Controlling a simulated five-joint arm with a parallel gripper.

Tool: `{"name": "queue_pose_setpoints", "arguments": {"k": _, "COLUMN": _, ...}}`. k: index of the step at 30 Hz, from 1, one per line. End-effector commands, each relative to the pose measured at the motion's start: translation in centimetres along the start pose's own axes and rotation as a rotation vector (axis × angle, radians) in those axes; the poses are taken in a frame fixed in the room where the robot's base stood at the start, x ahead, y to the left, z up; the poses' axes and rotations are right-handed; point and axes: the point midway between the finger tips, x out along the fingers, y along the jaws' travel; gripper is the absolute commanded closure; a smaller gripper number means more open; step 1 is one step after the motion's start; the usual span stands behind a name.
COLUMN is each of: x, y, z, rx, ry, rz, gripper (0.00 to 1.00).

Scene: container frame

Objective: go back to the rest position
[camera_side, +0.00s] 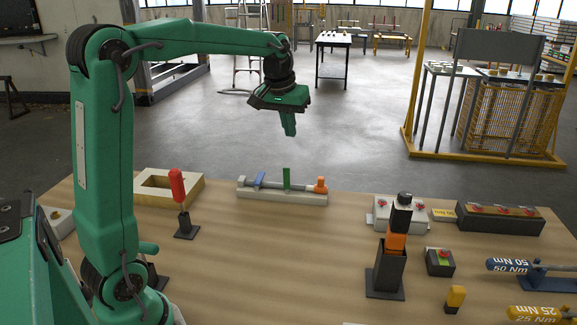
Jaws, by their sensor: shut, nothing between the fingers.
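My gripper (289,126) hangs at the end of my green arm, pointing down, high above the far edge of the table. Its fingers are together with nothing between them. Below it, apart from it, a pale block (282,197) on the table carries a grey rod with a blue piece (259,180), a green upright piece (287,178) and an orange piece (320,185).
A red-handled tool (178,187) stands in a dark base left of centre. A dark holder (387,272) with an orange and black item stands right of centre. Button boxes (399,214) and torque tools (532,266) are at the right. The middle of the wooden table (270,260) is clear.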

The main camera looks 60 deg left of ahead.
Motion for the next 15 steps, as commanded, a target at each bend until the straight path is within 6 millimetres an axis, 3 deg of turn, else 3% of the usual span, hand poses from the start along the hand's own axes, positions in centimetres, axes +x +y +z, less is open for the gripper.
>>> {"name": "queue_pose_setpoints", "arguments": {"k": 6, "x": -2.5, "y": 1.4, "z": 4.9, "rx": 0.093, "ry": 0.04, "rz": 0.025, "gripper": 1.0}}
{"name": "queue_pose_setpoints", "arguments": {"k": 15, "x": -4.3, "y": 2.3, "z": 11.9, "rx": 0.217, "ry": 0.09, "rz": 0.058, "gripper": 1.0}}
